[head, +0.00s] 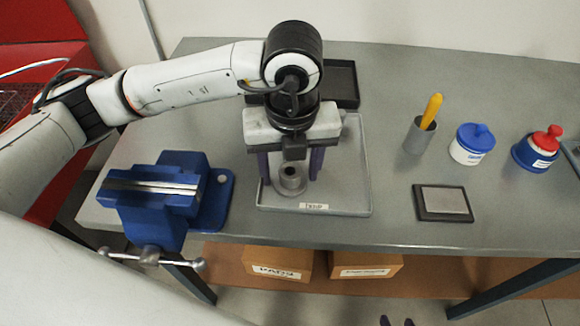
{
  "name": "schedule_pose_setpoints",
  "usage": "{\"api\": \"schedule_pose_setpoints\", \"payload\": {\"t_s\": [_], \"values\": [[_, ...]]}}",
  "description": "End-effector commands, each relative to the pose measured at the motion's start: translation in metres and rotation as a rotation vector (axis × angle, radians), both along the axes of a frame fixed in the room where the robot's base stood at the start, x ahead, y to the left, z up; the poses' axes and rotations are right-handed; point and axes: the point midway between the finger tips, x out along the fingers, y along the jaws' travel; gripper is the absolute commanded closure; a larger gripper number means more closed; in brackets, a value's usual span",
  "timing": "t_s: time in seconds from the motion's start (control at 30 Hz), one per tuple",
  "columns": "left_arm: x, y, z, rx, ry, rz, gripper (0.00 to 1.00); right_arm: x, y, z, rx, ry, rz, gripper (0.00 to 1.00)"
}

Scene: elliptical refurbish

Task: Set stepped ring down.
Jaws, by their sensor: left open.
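The stepped ring (291,180) is a small grey ring with a raised centre and a dark hole. It sits upright on the floor of the shallow grey tray (344,192) labelled at its front edge. My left gripper (291,167) points down over it, with its two purple fingers open, one on each side of the ring. A gap shows between the ring and the fingers. Two purple fingertips of my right gripper (397,321) just enter at the bottom edge, apart from each other and empty.
A blue vise (163,190) stands left of the tray. A black bin (343,84) lies behind it. To the right are a dark-framed plate (443,202), a grey cup (417,136) with a yellow-handled tool, a blue-lidded jar (470,146) and a red-topped jar (537,150).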

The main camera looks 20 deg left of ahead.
Motion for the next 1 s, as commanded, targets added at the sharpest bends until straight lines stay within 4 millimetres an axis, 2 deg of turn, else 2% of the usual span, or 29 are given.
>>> {"api": "schedule_pose_setpoints", "payload": {"t_s": [0.17, 0.4, 0.5, 0.7, 1.0], "values": [[-0.002, -0.002, 0.027, -0.002, -0.007, -0.002, 0.44, -0.001, 0.0, -0.003, 0.0, 0.002, -0.001, 0.64], [-0.007, -0.005, 0.081, -0.001, -0.007, -0.001, 0.44, -0.002, 0.0, -0.006, 0.0, 0.004, 0.0, 0.64], [-0.009, -0.005, 0.099, 0.0, -0.007, 0.001, 0.44, -0.002, 0.0, -0.004, 0.0, 0.005, 0.0, 0.64], [-0.012, -0.007, 0.117, 0.0, -0.001, 0.0, 0.44, -0.002, 0.0, -0.004, 0.0, 0.005, 0.0, 0.64], [-0.013, -0.007, 0.12, 0.0, 0.0, 0.0, 0.44, -0.002, 0.0, -0.003, 0.0, 0.004, 0.0, 0.64]]}}
